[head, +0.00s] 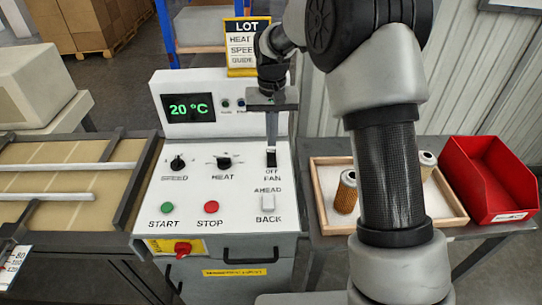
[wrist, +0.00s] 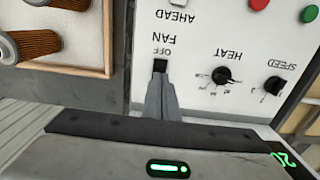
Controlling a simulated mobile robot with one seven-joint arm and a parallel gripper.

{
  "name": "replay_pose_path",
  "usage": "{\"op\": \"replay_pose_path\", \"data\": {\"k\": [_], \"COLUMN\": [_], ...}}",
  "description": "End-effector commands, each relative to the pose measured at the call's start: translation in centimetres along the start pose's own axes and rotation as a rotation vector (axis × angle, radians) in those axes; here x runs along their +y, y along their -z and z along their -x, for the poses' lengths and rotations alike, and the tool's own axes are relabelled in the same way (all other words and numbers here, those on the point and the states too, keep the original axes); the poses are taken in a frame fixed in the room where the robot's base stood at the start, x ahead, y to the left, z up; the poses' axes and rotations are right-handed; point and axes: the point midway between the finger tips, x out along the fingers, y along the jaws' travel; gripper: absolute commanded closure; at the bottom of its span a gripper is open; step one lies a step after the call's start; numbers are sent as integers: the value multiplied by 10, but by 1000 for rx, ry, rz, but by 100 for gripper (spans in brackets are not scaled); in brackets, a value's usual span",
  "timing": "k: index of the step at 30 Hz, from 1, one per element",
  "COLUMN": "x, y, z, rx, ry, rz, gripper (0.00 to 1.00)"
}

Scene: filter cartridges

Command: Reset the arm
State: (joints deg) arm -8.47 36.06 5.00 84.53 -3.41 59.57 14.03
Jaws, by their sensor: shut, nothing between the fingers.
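My gripper (head: 271,145) is shut and empty, pointing down at the white control panel (head: 238,185). Its fingertips are right at the black FAN switch (head: 271,160), by the OFF label. In the wrist view the closed fingers (wrist: 161,82) reach the edge of the FAN switch (wrist: 160,66). I cannot tell whether they touch it. My arm comes down from the upper right and hides part of the area to the right of the panel.
The panel has a display (head: 189,108) reading 20 °C, a SPEED knob (head: 178,163), a HEAT knob (head: 223,162), and START (head: 166,208) and STOP (head: 211,206) buttons. On the right are a wooden tray (head: 318,195) with filter cartridges (head: 346,192) and a red bin (head: 490,180).

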Motion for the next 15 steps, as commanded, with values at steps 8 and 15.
{"op": "replay_pose_path", "data": {"k": [8,15], "x": [0,9], "y": [0,-10], "z": [-1,30], "rx": [0,34], "ry": [0,1], "rz": [0,1], "gripper": [100,100]}}
